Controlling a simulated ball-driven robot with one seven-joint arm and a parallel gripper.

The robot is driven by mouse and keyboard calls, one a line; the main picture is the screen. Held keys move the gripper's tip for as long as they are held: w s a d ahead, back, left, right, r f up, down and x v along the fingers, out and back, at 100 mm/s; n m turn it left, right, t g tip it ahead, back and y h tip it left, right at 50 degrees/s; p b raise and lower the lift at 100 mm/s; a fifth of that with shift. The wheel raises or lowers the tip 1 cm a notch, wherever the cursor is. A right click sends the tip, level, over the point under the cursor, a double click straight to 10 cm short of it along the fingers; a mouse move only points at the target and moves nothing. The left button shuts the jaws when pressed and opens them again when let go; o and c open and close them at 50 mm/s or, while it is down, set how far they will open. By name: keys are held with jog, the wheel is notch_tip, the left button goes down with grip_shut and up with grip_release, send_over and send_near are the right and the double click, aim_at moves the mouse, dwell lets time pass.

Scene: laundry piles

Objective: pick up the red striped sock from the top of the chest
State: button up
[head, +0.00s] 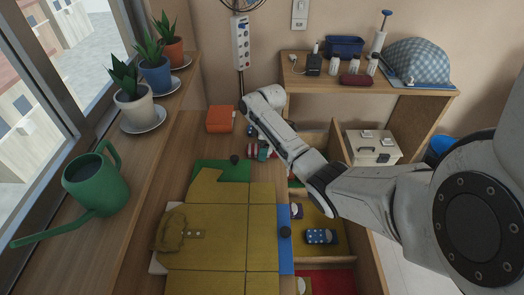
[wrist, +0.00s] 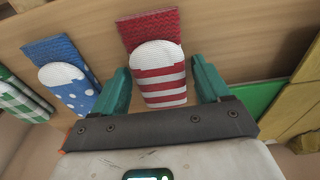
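The red striped sock (wrist: 162,75) lies on the wooden top of the chest (head: 195,140). It has a red ribbed cuff and a rolled white part above red and white stripes. In the head view a small part of the sock (head: 250,149) shows beside my gripper (head: 262,152). In the wrist view my gripper (wrist: 162,85) is open, one green finger on each side of the striped end. A narrow gap shows between each finger and the sock. The tip of the sock is close to the gripper's dark crossbar.
A blue dotted sock (wrist: 68,75) lies just left of the striped one, with a green checked sock (wrist: 22,98) beyond it. A mustard garment (head: 225,218) covers the front. An open drawer (head: 325,240) holds socks. An orange box (head: 220,119) stands behind.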

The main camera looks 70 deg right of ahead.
jog(key=c, duration=0.8)
jog(key=shift+r, duration=0.1)
